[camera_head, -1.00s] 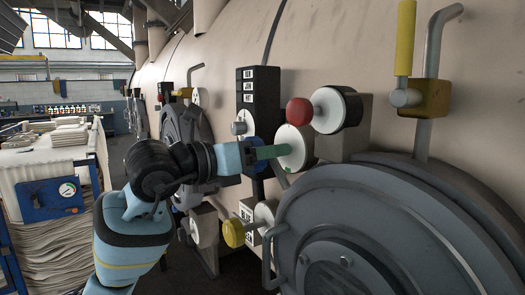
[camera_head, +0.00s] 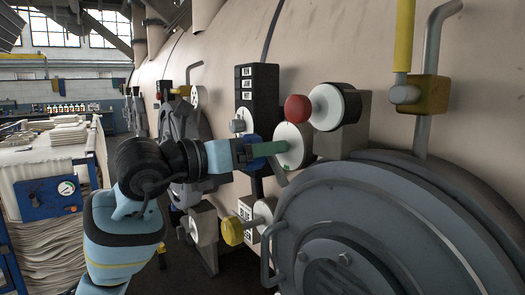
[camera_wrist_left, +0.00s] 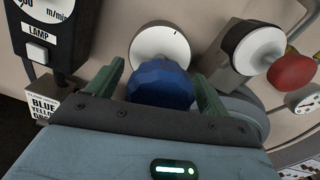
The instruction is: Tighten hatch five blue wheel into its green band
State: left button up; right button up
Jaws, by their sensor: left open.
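The blue wheel (camera_wrist_left: 160,84) is a faceted knob in front of a white round dial (camera_wrist_left: 160,42) with a small dark mark near its edge. My left gripper (camera_wrist_left: 162,82) is open, with one green finger on each side of the wheel; I cannot tell whether they touch it. In the head view my left gripper (camera_head: 270,150) reaches in front of the white dial (camera_head: 293,145) and hides most of the blue wheel (camera_head: 254,163). My right gripper is not in view.
A red knob (camera_head: 298,108) on another white dial stands close right. A yellow knob (camera_head: 232,231) sits below. The large grey hatch (camera_head: 375,225) with its bar handle fills the lower right. A black labelled lamp panel (camera_head: 258,90) is above the gripper.

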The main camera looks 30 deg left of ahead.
pick_arm(q)
jog(key=b+v, duration=0.1)
jog(key=v, duration=0.5)
jog(key=shift+s, duration=0.3)
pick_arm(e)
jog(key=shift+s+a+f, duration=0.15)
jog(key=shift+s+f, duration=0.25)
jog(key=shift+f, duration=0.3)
pick_arm(q)
jog(key=shift+a, duration=0.1)
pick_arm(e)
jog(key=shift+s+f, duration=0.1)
